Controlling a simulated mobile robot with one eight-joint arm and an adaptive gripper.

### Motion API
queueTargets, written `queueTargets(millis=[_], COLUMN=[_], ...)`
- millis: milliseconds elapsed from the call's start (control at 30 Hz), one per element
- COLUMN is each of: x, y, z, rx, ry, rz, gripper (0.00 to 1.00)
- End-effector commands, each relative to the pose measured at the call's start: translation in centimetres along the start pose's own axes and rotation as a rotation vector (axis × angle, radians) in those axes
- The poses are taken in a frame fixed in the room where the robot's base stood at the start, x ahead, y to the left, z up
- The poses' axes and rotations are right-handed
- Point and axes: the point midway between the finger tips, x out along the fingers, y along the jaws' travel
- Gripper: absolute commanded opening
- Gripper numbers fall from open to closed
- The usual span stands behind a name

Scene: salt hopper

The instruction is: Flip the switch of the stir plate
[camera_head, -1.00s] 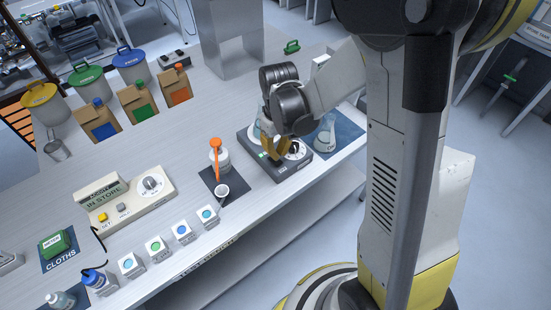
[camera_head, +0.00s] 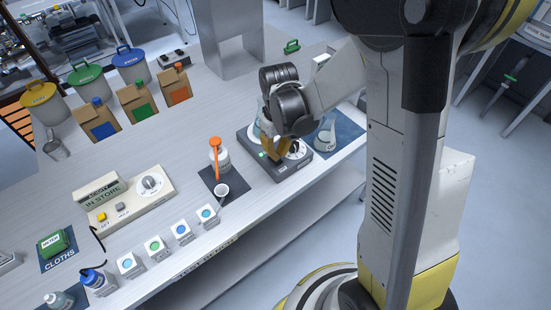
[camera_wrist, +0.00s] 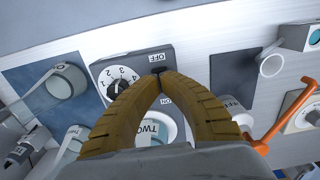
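The stir plate (camera_head: 293,170) is a dark grey box near the front edge of the bench, with a small green light on top. It also shows in the wrist view (camera_wrist: 186,58), with a white numbered dial (camera_wrist: 117,82) and the words OFF and ON. My gripper (camera_head: 271,152) points down over the plate. In the wrist view its tan fingertips (camera_wrist: 159,76) meet between OFF and ON, at the switch, which they mostly hide. I cannot tell whether they touch it. The fingers look shut with nothing between them. A vessel marked TWO (camera_wrist: 153,129) shows beyond the fingers.
A flask (camera_head: 325,136) stands on a blue mat right of the plate. A bottle with an orange stick-like top (camera_head: 216,156) and a small white cup (camera_head: 221,190) stand left of it. A metal hopper stand (camera_head: 228,45) rises behind.

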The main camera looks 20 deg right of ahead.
Motion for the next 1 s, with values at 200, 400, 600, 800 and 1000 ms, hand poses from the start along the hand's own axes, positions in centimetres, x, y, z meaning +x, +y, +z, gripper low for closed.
queueTargets(millis=[200,400,600,800,1000], x=[0.4,0.7,1.0,1.3,1.6], y=[0.0,0.0,0.0,0.0,0.0], z=[0.0,0.0,0.0,0.0,0.0], rx=[0.000,0.000,0.000,0.000,0.000], ry=[0.000,0.000,0.000,0.000,0.000], rz=[0.000,0.000,0.000,0.000,0.000], gripper=[0.00,0.00,0.00,0.00,0.00])
